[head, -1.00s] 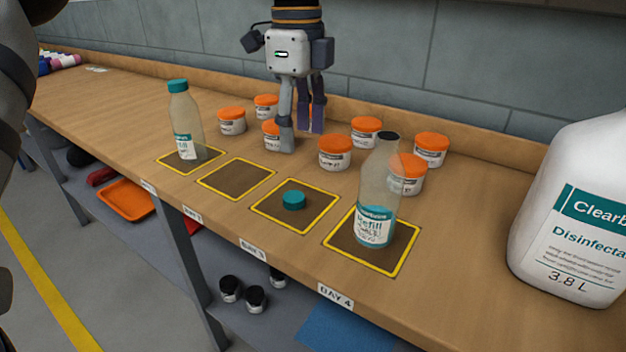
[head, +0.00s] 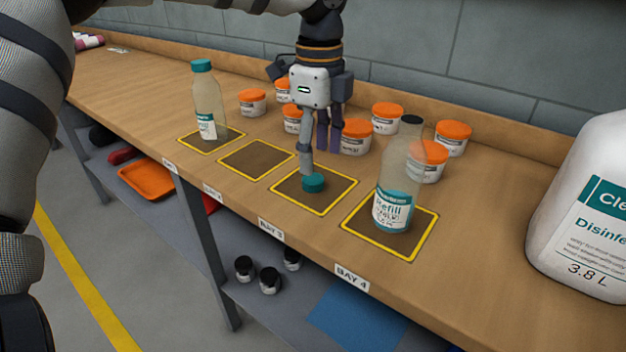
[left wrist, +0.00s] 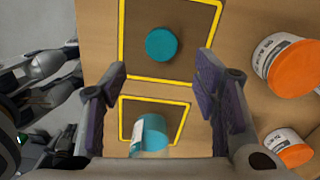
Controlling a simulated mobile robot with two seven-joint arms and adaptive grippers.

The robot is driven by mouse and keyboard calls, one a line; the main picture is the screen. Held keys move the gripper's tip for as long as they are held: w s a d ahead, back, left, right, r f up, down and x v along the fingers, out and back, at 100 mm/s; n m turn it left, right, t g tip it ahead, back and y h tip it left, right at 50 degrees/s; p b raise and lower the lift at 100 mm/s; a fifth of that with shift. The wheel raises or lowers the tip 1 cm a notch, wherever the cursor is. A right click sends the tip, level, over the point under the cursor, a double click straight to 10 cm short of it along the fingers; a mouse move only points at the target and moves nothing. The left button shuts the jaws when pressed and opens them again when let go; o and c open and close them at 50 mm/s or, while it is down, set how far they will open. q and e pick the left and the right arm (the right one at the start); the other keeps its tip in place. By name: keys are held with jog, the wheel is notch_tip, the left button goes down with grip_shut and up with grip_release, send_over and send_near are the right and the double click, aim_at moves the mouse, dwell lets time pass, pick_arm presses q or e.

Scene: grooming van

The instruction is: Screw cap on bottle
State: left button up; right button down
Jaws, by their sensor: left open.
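A teal screw cap (head: 313,182) lies alone on the third yellow-framed mat; in the left wrist view the cap (left wrist: 161,44) lies ahead, between the lines of the fingers. My left gripper (head: 318,160) points down, open and empty, close to the loose cap. One finger partly overlaps the cap in the head view.
Several orange-lidded jars (head: 387,118) stand behind the mats, close to the left gripper. A large white disinfectant jug (head: 590,215) stands at the right. The second mat (head: 257,160) is empty. The shelf below holds an orange tray (head: 146,181) and small dark-topped containers.

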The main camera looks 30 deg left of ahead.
aim_at(314, 179)
pick_arm(q)
jog(key=f, duration=0.2)
jog(key=a+f, duration=0.1)
jog(key=f, duration=0.1)
jog(key=shift+f, duration=0.6)
jog(key=c, duration=0.8)
